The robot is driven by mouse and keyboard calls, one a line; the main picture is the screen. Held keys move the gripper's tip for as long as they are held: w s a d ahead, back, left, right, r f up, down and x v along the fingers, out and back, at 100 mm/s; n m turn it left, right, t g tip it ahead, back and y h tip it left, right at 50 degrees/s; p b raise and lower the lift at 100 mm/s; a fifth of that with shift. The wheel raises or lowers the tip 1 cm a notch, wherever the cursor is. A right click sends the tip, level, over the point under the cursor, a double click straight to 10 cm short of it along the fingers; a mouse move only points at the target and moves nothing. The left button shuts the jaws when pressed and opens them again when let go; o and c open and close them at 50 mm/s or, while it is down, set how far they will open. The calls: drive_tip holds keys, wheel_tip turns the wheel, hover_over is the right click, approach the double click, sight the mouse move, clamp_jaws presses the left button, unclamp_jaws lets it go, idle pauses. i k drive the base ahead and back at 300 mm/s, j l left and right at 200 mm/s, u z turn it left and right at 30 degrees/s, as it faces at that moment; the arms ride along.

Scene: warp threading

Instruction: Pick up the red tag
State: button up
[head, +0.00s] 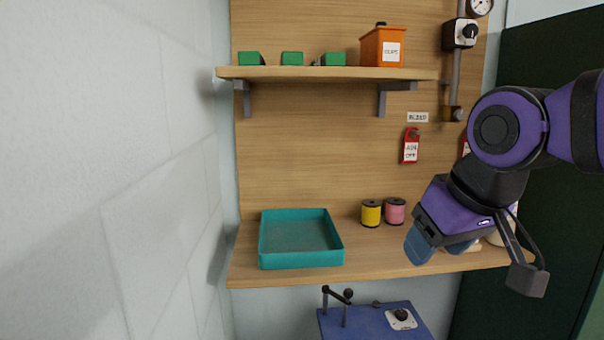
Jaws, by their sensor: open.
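A red tag (410,146) with a white label hangs flat on the wooden back panel, below a small white sign (417,117). A second red thing (466,148) shows as a sliver to its right, mostly hidden behind my arm. My gripper (438,249) has blue fingers, points down and is open. It is below and to the right of the tag in the picture, in front of the lower shelf, and apart from the tag. I see nothing between the fingers, though the gap is only partly visible.
The lower shelf (372,262) bears a teal tray (300,264), a yellow spool (371,213) and a pink spool (395,211). An upper shelf (330,73) holds green pieces and an orange bin (381,49). A grey pipe and gauge (480,5) are at upper right. The panel left of the tag is clear.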

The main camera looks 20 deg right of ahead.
sight(410, 146)
drive_tip(key=i+l+z, duration=0.1)
drive_tip(key=z, duration=0.3)
drive_tip(key=i+z, duration=0.2)
drive_tip(key=z, duration=0.2)
drive_tip(key=i+z, duration=0.2)
drive_tip(key=z, duration=0.2)
